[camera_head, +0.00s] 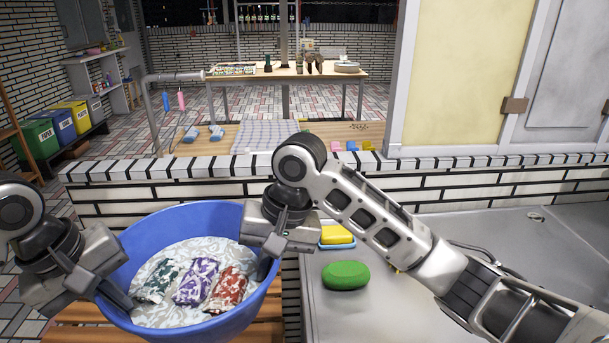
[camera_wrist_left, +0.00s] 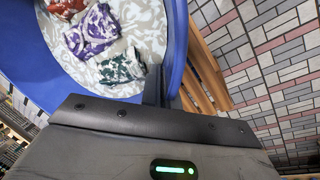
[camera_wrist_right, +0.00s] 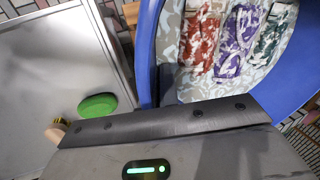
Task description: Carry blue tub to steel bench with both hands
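The blue tub (camera_head: 190,217) is in the lower left of the head view, above a wooden slatted stand (camera_head: 75,338). It holds pale patterned cloth and green, purple and red patterned bundles. My left gripper (camera_head: 118,297) is at its left rim and my right gripper (camera_head: 264,267) at its right rim. In both wrist views the fingers are close together on the tub wall (camera_wrist_left: 178,40) (camera_wrist_right: 147,45), which runs between them. Whether the tub touches the stand is hidden. The grey steel bench (camera_head: 440,312) lies to the right of the tub.
On the bench near its left edge are a green oval object (camera_head: 345,276) and a yellow block on a blue holder (camera_head: 337,236). A low tiled wall (camera_head: 420,190) runs behind the tub and bench. The bench's middle looks clear, partly hidden by my right arm.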

